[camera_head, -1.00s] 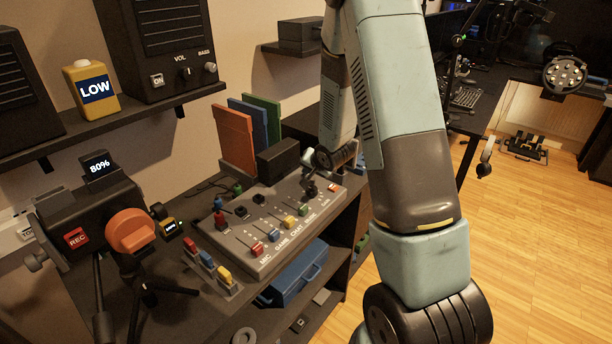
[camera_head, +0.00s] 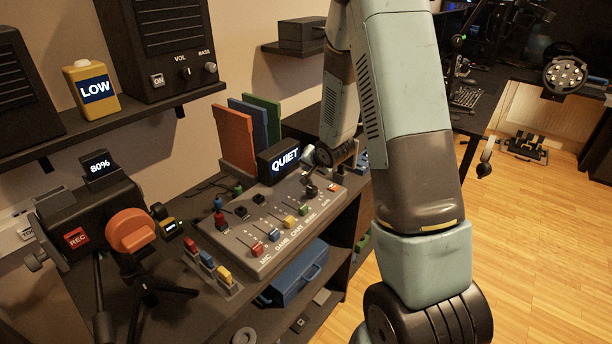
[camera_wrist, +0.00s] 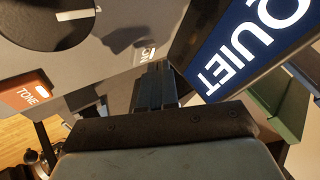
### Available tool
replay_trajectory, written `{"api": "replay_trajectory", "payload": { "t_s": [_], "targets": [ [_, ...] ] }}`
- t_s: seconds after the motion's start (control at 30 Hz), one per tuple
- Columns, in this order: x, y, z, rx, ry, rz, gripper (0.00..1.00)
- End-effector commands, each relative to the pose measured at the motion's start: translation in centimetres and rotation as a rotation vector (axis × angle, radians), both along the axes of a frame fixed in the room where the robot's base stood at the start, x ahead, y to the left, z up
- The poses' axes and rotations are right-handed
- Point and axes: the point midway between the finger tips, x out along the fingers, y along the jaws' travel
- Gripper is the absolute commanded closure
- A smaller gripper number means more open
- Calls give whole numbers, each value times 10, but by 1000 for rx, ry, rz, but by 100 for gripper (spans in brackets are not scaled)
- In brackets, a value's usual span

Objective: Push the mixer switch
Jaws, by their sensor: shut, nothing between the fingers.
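The mixer (camera_head: 262,255) is a grey sloped console on the dark bench, with coloured sliders and labels along its front. A black display box (camera_head: 282,162) at its back edge is lit and reads "QUIET"; the display (camera_wrist: 245,45) fills the upper right of the wrist view. An orange piece marked "TONE" (camera_wrist: 28,95) and a small pale lettered switch (camera_wrist: 147,54) show on the grey panel in the wrist view. My gripper (camera_wrist: 154,88) is shut and empty, its tips just beside the pale switch. Whether they touch it I cannot tell.
A camera on a tripod (camera_head: 100,215) stands left of the mixer. Orange, blue and green upright panels (camera_head: 236,140) stand behind it. A blue case (camera_head: 298,275) lies on the shelf below. Open wooden floor (camera_head: 530,250) is at the right.

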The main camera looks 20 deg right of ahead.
Motion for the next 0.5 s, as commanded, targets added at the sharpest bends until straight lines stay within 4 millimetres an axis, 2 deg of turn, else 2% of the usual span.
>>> {"api": "replay_trajectory", "payload": {
  "t_s": [0.17,0.5],
  "targets": [
    [0,-1,4,1,-2,-1,100],
    [1,0,32,1,-3,0,100]
  ]
}}
